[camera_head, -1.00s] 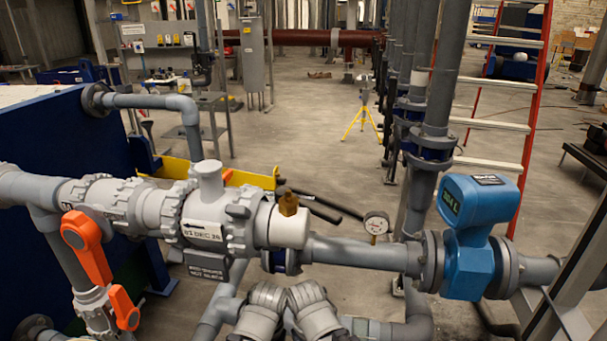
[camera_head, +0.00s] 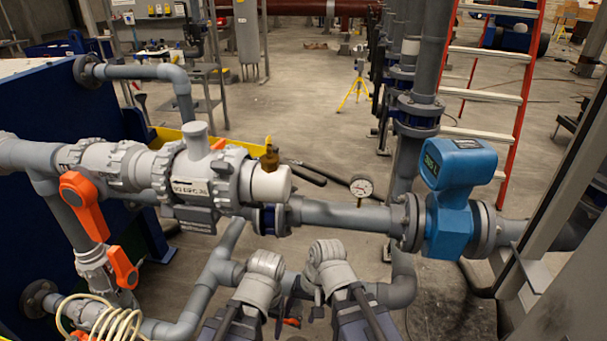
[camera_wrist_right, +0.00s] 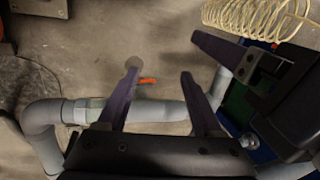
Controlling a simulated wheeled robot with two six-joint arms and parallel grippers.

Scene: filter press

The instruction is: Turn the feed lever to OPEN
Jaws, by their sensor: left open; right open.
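Two orange lever handles are on the grey pipework at the left in the head view: an upper one (camera_head: 84,205) on a vertical pipe and a lower one (camera_head: 123,267) beneath it. A small orange piece (camera_head: 292,322) shows low between my arms; it also appears in the right wrist view (camera_wrist_right: 147,81). I cannot tell which is the feed lever. My right gripper (camera_wrist_right: 158,78) is open and empty, its fingers apart above the floor and a pipe. My left gripper (camera_head: 281,306) is open, mostly hidden behind its wrist; neither gripper touches an orange handle.
A coiled cream hose (camera_head: 105,318) is at lower left. A horizontal pipe with a brass fitting (camera_head: 269,156), a gauge (camera_head: 361,187) and a blue flow meter (camera_head: 452,205) crosses ahead of my arms. A blue panel (camera_head: 60,150) stands left; a ladder (camera_head: 523,110) stands behind right.

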